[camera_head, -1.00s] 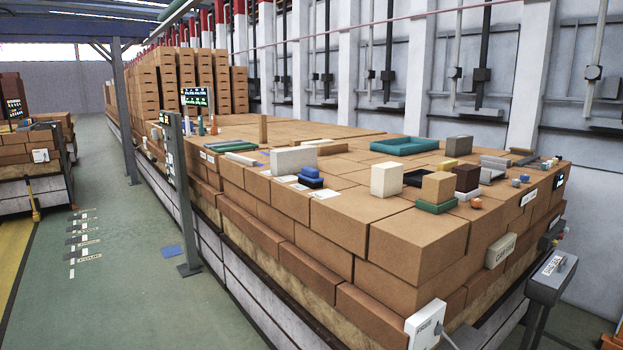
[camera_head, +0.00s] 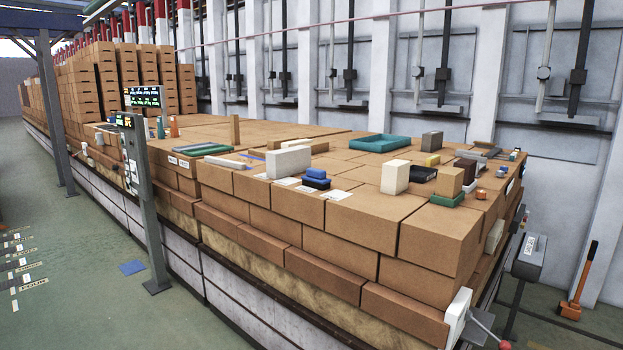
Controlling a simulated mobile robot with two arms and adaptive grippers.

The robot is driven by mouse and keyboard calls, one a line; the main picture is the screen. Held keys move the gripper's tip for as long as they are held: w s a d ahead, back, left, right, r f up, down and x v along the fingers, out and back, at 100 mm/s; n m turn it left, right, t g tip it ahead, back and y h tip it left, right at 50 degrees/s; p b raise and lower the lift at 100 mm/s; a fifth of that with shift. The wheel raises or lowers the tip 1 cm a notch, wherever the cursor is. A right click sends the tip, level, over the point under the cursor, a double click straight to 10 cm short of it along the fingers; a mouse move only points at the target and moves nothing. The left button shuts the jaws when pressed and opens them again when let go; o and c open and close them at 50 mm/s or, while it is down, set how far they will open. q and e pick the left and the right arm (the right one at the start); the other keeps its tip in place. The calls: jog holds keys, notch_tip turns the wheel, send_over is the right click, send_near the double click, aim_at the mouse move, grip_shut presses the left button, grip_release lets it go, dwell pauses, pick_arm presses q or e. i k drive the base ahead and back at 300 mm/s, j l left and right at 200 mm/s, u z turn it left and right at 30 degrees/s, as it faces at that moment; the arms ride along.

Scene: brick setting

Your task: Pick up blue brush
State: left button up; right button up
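A small blue item with a darker blue lower part (camera_head: 316,178) lies on top of the brick stack, near its front edge. It may be the blue brush, but it is too small to make out bristles. It sits just in front of a light grey block (camera_head: 288,161), with white cards beside it. A thin blue strip (camera_head: 252,157) lies flat farther left. Neither of my grippers is in view.
The long brick stack (camera_head: 290,225) fills the middle. A teal tray (camera_head: 380,143), a cream block (camera_head: 395,177) and a tan block (camera_head: 449,181) stand on it. A grey post with a screen (camera_head: 140,200) stands before it.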

aim_at(314, 178)
jog(key=i+j+z, duration=0.3)
jog(key=j, duration=0.3)
jog(key=i+j+z, duration=0.3)
jog(key=j, duration=0.35)
jog(key=i, duration=0.15)
